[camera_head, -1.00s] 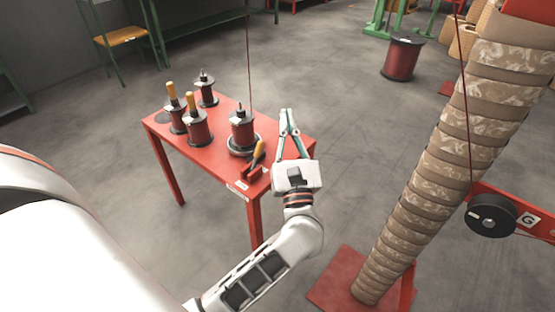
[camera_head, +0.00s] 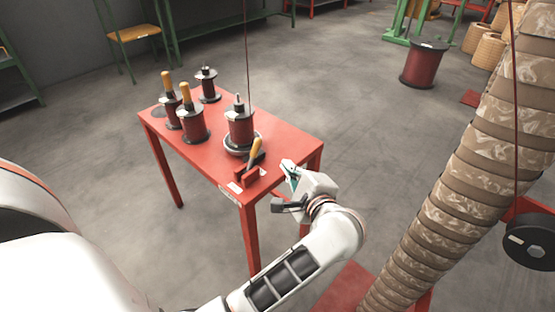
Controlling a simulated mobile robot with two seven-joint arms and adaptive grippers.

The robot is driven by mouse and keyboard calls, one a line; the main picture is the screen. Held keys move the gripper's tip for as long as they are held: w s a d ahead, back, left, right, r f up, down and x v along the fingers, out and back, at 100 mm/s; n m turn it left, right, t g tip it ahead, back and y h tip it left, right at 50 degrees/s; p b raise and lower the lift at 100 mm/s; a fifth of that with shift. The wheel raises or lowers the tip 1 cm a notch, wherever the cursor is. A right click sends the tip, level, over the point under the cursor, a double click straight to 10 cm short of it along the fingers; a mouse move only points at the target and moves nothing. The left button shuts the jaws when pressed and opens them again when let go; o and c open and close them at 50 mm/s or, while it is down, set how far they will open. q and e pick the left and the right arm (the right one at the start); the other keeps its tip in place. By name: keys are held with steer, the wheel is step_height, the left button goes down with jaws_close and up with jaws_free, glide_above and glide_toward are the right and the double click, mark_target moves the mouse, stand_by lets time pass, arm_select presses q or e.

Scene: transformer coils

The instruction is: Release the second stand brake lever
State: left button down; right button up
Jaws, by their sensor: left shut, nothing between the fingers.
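A brake lever with a yellow-orange handle (camera_head: 255,150) stands tilted at the front right of the red table (camera_head: 290,135). Its red base (camera_head: 246,177) sits at the table's front edge. A spool of dark red wire (camera_head: 240,127) stands on a round base just behind the lever. My left gripper (camera_head: 290,175) is to the right of the lever, by the table's front right corner. Its fingers are shut and empty, apart from the lever, and partly hidden by the gripper body. My right gripper is not in view.
Several other spools (camera_head: 193,122) stand on the left of the table, two with yellow handles. A thin wire rises from the spool by the lever. A large wrapped coil (camera_head: 465,190) leans at the right, with a black reel (camera_head: 530,242) beside it. Open floor lies behind the table.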

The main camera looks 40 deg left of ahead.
mark_target(253, 156)
arm_select(q)
steer(key=b+x, duration=0.1)
steer(key=x, duration=0.8)
steer(key=shift+w+a+f, duration=0.1)
steer(key=shift+a+f, duration=0.15)
steer(key=s+r, duration=0.2)
steer(key=s, duration=0.1)
steer(key=shift+a+r+p, duration=0.15)
steer(key=shift+a+p, duration=0.15)
steer(key=shift+s+a, duration=0.1)
steer(key=shift+s, duration=0.15)
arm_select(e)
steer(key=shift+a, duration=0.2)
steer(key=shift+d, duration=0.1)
